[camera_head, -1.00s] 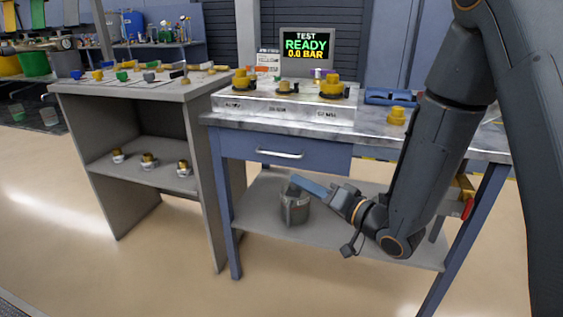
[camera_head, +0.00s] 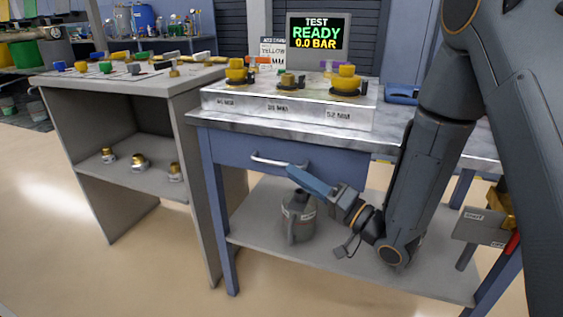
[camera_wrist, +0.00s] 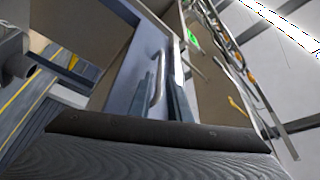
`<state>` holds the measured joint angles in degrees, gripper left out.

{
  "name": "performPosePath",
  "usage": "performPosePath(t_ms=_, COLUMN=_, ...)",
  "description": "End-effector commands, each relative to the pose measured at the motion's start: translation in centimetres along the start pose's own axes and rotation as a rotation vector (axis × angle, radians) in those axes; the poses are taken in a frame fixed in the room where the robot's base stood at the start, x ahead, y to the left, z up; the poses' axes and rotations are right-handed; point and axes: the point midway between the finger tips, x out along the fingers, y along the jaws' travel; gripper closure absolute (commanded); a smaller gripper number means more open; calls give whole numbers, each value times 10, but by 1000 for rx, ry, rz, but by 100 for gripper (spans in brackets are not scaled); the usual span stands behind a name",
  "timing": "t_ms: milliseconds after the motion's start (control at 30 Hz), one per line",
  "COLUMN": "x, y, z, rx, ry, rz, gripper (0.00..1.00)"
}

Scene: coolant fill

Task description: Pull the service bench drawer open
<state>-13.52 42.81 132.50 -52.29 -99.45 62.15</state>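The service bench drawer (camera_head: 232,150) is a blue front under the metal bench top. It looks shut. Its silver bar handle (camera_head: 270,162) runs across the front; the right end is partly hidden by my gripper. My gripper (camera_head: 296,174) has blue fingers and points up and left at the handle's right part. In the wrist view the handle (camera_wrist: 157,78) shows between the two fingertips of my gripper (camera_wrist: 162,92), on the drawer front (camera_wrist: 128,72). The fingers stand apart with the handle in the gap. I cannot tell whether either one touches it.
A grey canister (camera_head: 298,218) stands on the bench's lower shelf (camera_head: 262,240), below my gripper. Yellow-capped fittings sit on a metal block (camera_head: 285,112) on top, before a screen (camera_head: 318,42) reading "TEST READY 0.0 BAR". A grey shelf unit (camera_head: 205,210) stands close at left.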

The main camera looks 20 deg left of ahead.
Motion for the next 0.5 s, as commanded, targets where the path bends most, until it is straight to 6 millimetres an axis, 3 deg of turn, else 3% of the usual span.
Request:
performPosePath(t_ms=300, x=48, y=0, z=1, rx=-1, ry=-2, rz=-2, gripper=83)
performPosePath(t_ms=500, x=61, y=0, z=0, rx=-1, ry=0, rz=0, gripper=83)
